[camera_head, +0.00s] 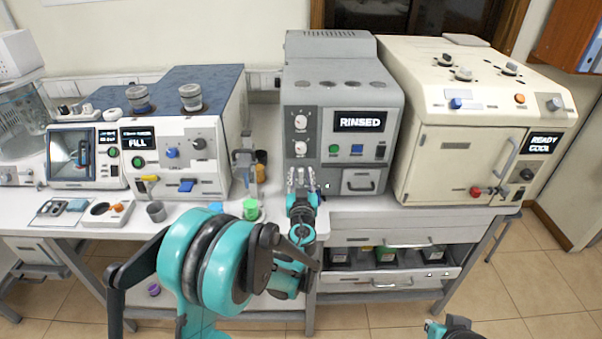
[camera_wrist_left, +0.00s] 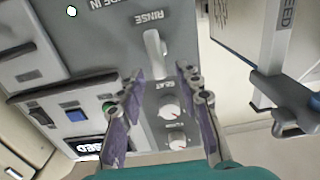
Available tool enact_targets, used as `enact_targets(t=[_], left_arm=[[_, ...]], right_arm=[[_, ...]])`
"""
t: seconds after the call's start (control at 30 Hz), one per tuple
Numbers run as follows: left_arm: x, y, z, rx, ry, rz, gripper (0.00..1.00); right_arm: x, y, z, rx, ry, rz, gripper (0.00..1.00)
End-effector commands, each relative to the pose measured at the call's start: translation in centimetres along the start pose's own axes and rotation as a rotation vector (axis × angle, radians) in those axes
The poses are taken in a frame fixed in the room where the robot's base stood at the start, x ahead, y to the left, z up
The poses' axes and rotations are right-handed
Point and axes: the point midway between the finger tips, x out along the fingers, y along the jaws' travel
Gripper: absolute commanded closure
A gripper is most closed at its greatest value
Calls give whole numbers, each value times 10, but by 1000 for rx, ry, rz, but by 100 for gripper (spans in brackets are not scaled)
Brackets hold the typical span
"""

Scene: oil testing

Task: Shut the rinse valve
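The rinse valve is a white lever (camera_wrist_left: 153,55) beside the word RINSE on the front of the grey machine (camera_head: 300,120), seen in the left wrist view. The machine's screen (camera_head: 360,121) reads RINSED. My left gripper (camera_wrist_left: 158,78) is open, with its two purple-padded fingers apart and the lever just beyond and between their tips. I see no clear contact. In the head view the left gripper (camera_head: 302,182) is at the machine's lower left front and the lever cannot be made out there. Part of my right arm shows at the bottom right; its fingers cannot be made out.
Left of the gripper stand a small stand with a tube (camera_head: 246,165) and a green cup (camera_head: 251,209). A white machine (camera_head: 185,130) is at the left and a cream oven (camera_head: 455,140) at the right. A drawer with dark bottles (camera_head: 390,273) is below the bench.

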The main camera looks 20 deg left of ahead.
Motion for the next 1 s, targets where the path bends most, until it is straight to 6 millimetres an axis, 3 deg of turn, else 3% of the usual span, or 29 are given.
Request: enact_targets(t=[0.2,0.5,0.63,1.0], left_arm=[[23,-1,1,0,0,-2,66],[25,0,0,0,0,-1,66],[25,0,0,0,0,-1,100],[25,0,0,19,-1,-1,100]], right_arm=[[4,0,3,0,0,0,100],[4,0,3,0,0,0,100],[4,0,3,0,0,0,100],[4,0,3,0,0,0,100]])
